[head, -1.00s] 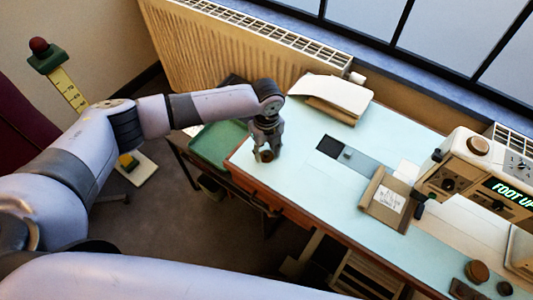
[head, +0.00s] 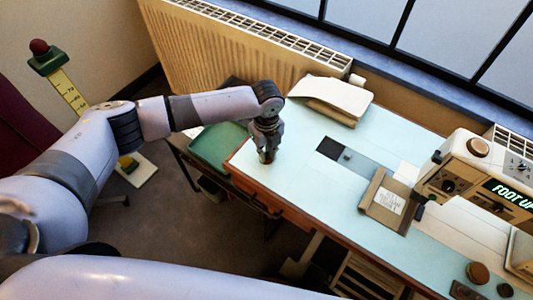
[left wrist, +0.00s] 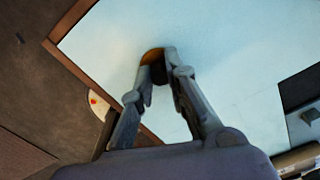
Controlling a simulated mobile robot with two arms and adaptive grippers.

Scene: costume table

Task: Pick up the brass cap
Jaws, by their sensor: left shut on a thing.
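The brass cap (left wrist: 151,55) is a small round brownish piece near the table's left corner, partly hidden by the fingers in the left wrist view. In the head view only a small dark bit of it (head: 266,159) shows low between the fingers. My left gripper (head: 266,153) points down over the table and is shut on the cap. In the left wrist view the fingertips (left wrist: 158,62) are on either side of it. Whether the cap is touching the table I cannot tell. My right gripper is not in view.
The pale blue tabletop (head: 290,175) is clear around the gripper. A folded cream cloth or paper stack (head: 333,97) lies behind it. A brown card holder (head: 386,200) and a sewing machine (head: 480,175) stand to the right. A green tray (head: 215,147) is left of the table.

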